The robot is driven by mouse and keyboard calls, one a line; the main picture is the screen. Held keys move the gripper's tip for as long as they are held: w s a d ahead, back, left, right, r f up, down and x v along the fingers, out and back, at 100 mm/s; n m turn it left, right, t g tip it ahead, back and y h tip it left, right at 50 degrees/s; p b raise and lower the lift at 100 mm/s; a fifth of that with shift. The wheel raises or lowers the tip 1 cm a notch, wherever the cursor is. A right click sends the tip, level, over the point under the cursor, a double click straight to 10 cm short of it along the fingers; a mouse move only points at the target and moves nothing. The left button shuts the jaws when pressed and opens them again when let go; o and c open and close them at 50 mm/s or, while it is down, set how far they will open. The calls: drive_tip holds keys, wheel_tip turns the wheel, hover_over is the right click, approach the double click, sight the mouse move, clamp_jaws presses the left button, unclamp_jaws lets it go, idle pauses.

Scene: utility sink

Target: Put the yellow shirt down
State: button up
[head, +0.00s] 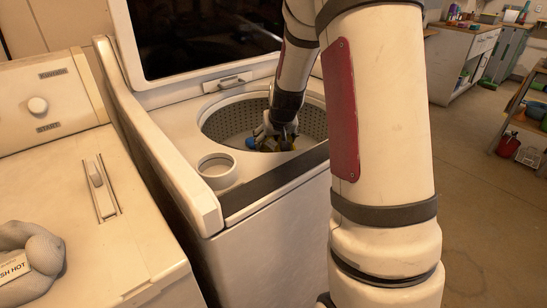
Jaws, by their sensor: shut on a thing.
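My gripper (273,143) reaches down into the open drum (222,125) of a top-loading washing machine. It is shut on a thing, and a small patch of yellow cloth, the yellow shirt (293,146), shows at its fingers. Most of the shirt is hidden behind the gripper and the drum's front rim. A small blue thing (250,143) shows just left of the fingers; I cannot tell what it is.
The washer's lid (200,35) stands open behind the drum. A second white machine (110,235) stands at left with a grey rolled thing (32,255) on top. My arm covers the right of the washer. Open floor (475,200) lies at right, with shelves and cabinets beyond.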

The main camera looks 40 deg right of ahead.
sight(277, 144)
wheel_tip(277, 144, down, 5)
drive_tip(key=shift+r+b, duration=0.1)
drive_tip(key=shift+b, duration=0.5)
drive_tip(key=o, duration=1.3)
drive_tip(key=shift+c, duration=0.2)
drive_tip(key=shift+s+r, duration=0.1)
drive_tip(key=shift+r, duration=0.2)
drive_tip(key=p+v, duration=0.3)
drive_tip(key=v, duration=0.8)
drive_tip(key=shift+s+a+r, duration=0.1)
drive_tip(key=shift+s+r, duration=0.05)
drive_tip(key=shift+s, duration=0.05)
